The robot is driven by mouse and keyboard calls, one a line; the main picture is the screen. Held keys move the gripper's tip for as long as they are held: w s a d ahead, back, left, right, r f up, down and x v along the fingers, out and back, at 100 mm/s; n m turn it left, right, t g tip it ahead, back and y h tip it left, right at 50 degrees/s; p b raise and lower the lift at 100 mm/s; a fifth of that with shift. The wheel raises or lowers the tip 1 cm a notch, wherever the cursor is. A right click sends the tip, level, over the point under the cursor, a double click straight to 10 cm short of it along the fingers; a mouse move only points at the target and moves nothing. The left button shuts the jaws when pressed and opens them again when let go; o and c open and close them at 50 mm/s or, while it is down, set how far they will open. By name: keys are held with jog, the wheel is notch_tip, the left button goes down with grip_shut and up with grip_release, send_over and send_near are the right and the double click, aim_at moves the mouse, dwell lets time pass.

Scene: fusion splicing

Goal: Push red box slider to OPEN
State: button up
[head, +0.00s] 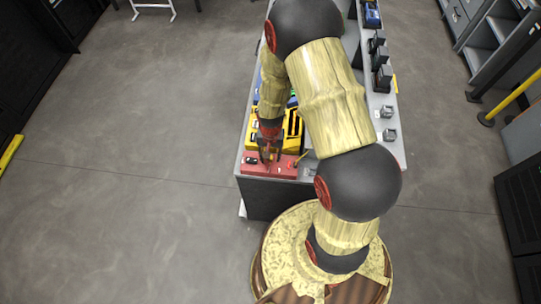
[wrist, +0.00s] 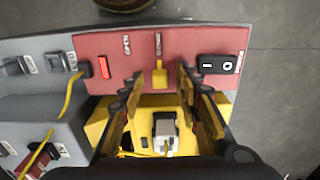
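The red box (head: 256,168) sits at the near end of the bench in the head view. In the wrist view the red box (wrist: 200,43) fills the upper middle. Its yellow slider (wrist: 159,75) stands below the right-hand of two labels; the left label reads OPEN. My gripper (wrist: 159,82) is open, with one finger left and one right of the slider in the picture. I cannot tell whether either finger touches it. In the head view my gripper (head: 270,152) is over the red box, and the arm partly hides the bench.
A black rocker switch (wrist: 218,64) is right of the slider, and a red light (wrist: 104,68) is left. A yellow box (wrist: 97,120) with a white-grey device (wrist: 165,133) adjoins the red box. Yellow cable (wrist: 66,100) and grey clamps (wrist: 20,66) lie left.

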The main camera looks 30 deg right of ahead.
jog(key=shift+c, duration=0.8)
grip_shut()
